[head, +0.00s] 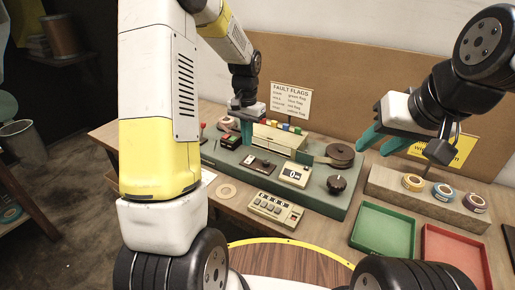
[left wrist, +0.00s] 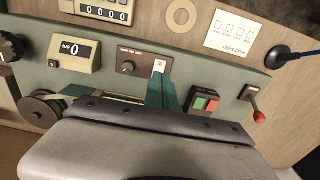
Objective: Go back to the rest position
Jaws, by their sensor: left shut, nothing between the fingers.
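My left gripper (head: 247,133) is over the back left part of the green winding machine (head: 318,205), with its teal fingers pointing down. In the left wrist view its fingers (left wrist: 163,92) are together with nothing between them, next to a dark panel with a knob (left wrist: 135,62). Whether the fingertips touch the machine I cannot tell. My right gripper (head: 383,142) is at the right, in the air near the wooden block with tape rolls. Its two teal fingers are apart and I see nothing between them.
The machine carries a dark reel (head: 340,153), a counter (head: 295,174), a black knob (head: 336,184) and a red-tipped lever (left wrist: 259,117). A fault flags sign (head: 290,98) stands behind. Tape rolls (head: 412,182), a green tray (head: 383,232) and a red tray (head: 455,252) are at right.

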